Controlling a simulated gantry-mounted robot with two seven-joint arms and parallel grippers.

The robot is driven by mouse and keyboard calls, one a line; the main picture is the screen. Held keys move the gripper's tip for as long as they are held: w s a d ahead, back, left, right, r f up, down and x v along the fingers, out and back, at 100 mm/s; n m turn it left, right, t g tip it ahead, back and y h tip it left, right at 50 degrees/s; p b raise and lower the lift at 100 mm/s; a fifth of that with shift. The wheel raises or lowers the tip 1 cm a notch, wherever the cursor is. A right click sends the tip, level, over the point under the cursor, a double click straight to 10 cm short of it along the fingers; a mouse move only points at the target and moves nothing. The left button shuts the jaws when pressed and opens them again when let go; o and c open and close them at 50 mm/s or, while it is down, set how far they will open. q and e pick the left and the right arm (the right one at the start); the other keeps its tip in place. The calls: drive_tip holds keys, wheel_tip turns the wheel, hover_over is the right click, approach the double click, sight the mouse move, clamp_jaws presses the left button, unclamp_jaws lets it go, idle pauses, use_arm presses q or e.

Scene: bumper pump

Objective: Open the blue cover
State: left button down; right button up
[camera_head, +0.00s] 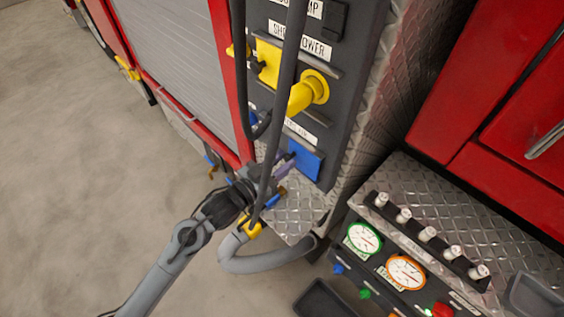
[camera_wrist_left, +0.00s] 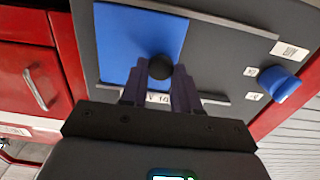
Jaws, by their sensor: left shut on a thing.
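The blue cover (camera_head: 306,160) is a flat blue plate on the dark side panel of the red truck, below the yellow elbow fitting. In the left wrist view the blue cover (camera_wrist_left: 125,45) lies flat against the panel, with a round black knob (camera_wrist_left: 160,67) at its edge. My left gripper (camera_head: 284,163) reaches the cover from the left. In the wrist view its two purple fingers (camera_wrist_left: 159,85) are shut on the black knob, one on each side. My right gripper is not in view.
Dark hoses (camera_head: 284,90) hang in front of the panel, close to my left wrist. A yellow elbow (camera_head: 308,92) sticks out above the cover. A ledge with gauges (camera_head: 405,272) and several knobs stands at the lower right. Open floor (camera_head: 90,190) lies at left.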

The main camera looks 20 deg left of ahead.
use_arm(q)
drive_tip(key=w+a+p, duration=0.4)
drive_tip(key=a, duration=0.5)
drive_tip(key=shift+a, duration=0.15)
drive_tip(key=c, duration=0.8)
unclamp_jaws()
drive_tip(key=shift+c, duration=0.2)
drive_tip(key=shift+s, duration=0.15)
drive_tip(key=v, duration=1)
drive_tip(key=shift+s+a+p, duration=0.15)
drive_tip(key=shift+s+p, duration=0.1)
drive_tip(key=shift+p, duration=0.15)
